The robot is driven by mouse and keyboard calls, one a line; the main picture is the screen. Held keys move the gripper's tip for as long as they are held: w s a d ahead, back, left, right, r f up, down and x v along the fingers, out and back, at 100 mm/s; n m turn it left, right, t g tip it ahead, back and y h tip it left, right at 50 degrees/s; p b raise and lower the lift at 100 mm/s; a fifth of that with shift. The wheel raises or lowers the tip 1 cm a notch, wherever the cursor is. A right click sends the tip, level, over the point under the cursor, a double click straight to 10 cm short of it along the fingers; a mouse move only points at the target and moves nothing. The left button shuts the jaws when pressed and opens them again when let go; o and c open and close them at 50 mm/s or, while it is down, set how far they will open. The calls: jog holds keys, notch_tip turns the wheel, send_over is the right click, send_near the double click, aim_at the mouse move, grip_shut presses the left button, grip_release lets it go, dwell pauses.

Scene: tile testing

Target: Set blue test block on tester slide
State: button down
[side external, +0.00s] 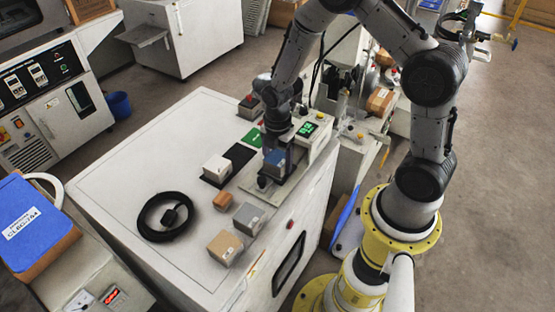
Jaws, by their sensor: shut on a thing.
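The blue test block (274,157) is between the fingers of my gripper (272,172), which points down and is shut on it. The gripper partly hides the block. It is over the tester slide (252,187), a pale flat plate in front of the tester (315,135) with its lit green display. I cannot tell whether the block touches the slide or is just above it.
On the white cabinet top (130,170), a pale block (216,168) sits on a black mat. An orange block (222,201), grey block (249,218) and tan block (226,246) stand in front. A green patch (252,138) is behind.

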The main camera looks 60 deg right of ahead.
jog(key=shift+f, duration=0.15)
grip_release()
jog(key=shift+r, duration=3)
